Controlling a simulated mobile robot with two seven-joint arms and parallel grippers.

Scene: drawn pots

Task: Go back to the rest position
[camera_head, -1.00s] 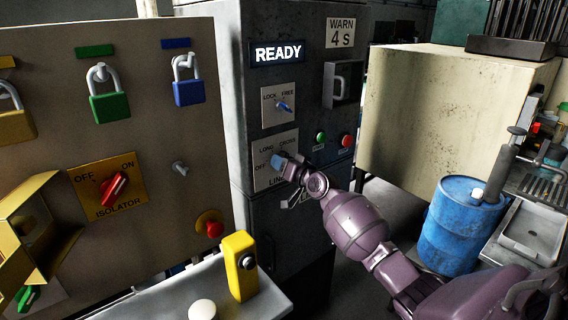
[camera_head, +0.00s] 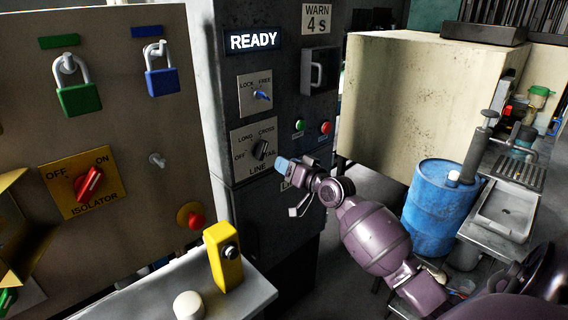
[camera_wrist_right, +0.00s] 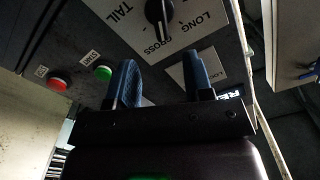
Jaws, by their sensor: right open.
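My right gripper (camera_head: 285,165) shows blue fingertips just right of the black LINE selector knob (camera_head: 260,150) on the grey cabinet. In the right wrist view the right gripper (camera_wrist_right: 160,78) has its two blue fingers apart, with nothing held between them. The LINE knob (camera_wrist_right: 160,12) shows beyond the fingers, clear of them. My purple right arm reaches up from the lower right. My left gripper is not in view.
The cabinet (camera_head: 270,210) carries a READY display (camera_head: 253,40), a LOCK/FREE switch (camera_head: 262,96), and green (camera_head: 299,125) and red (camera_head: 325,127) buttons. An isolator panel (camera_head: 130,110) stands left. A blue drum (camera_head: 437,215) and sink (camera_head: 508,212) stand right.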

